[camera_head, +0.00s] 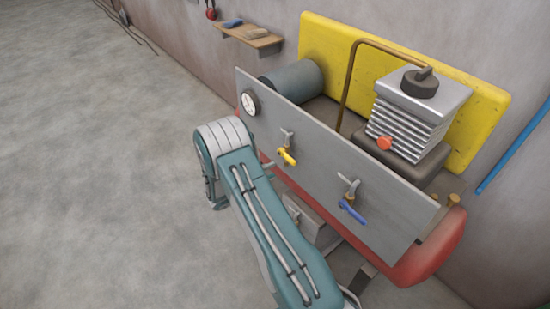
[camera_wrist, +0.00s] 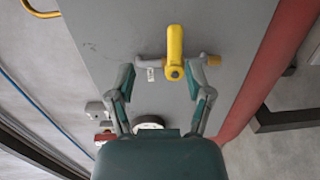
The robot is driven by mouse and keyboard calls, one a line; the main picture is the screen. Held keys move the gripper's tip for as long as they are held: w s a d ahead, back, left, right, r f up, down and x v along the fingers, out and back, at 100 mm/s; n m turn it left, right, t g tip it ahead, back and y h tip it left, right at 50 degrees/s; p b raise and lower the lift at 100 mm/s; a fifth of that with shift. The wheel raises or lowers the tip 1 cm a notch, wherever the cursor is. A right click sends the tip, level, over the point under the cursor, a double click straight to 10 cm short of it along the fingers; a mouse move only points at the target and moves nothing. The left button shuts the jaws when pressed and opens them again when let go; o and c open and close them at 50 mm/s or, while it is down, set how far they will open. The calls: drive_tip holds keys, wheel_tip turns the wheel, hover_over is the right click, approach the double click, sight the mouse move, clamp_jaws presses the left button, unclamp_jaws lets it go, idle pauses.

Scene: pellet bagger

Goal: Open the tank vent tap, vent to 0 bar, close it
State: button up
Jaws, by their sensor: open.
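A yellow-handled tap (camera_head: 287,156) and a blue-handled tap (camera_head: 352,211) are on the grey panel (camera_head: 330,165); no label shows which is the vent. In the wrist view the yellow handle (camera_wrist: 175,45) lies across its grey pipe. My gripper (camera_wrist: 162,72) is open and empty, its fingers either side of the yellow tap's base, with no clear contact. In the head view my arm hides the gripper. A round white gauge (camera_head: 249,103) is at the panel's left end; its reading is too small to tell.
The red tank (camera_head: 435,250) lies under the panel. Behind it are a finned grey block (camera_head: 408,115) with a red knob (camera_head: 384,143), a bent brown pipe (camera_head: 350,75), a grey cylinder (camera_head: 293,80) and a yellow board (camera_head: 335,40). The floor at left is clear.

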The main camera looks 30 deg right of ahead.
sight(289, 161)
drive_tip(key=shift+n+t, duration=0.3)
drive_tip(key=shift+t, duration=0.3)
drive_tip(key=d+f, duration=0.1)
drive_tip(key=d, duration=0.2)
drive_tip(key=w+d, duration=0.1)
drive_tip(key=d, duration=0.2)
drive_tip(key=w+d+f, duration=0.1)
drive_tip(key=d, duration=0.3)
drive_tip(key=shift+w+f, duration=0.25)
drive_tip(key=shift+f, duration=0.1)
clamp_jaws()
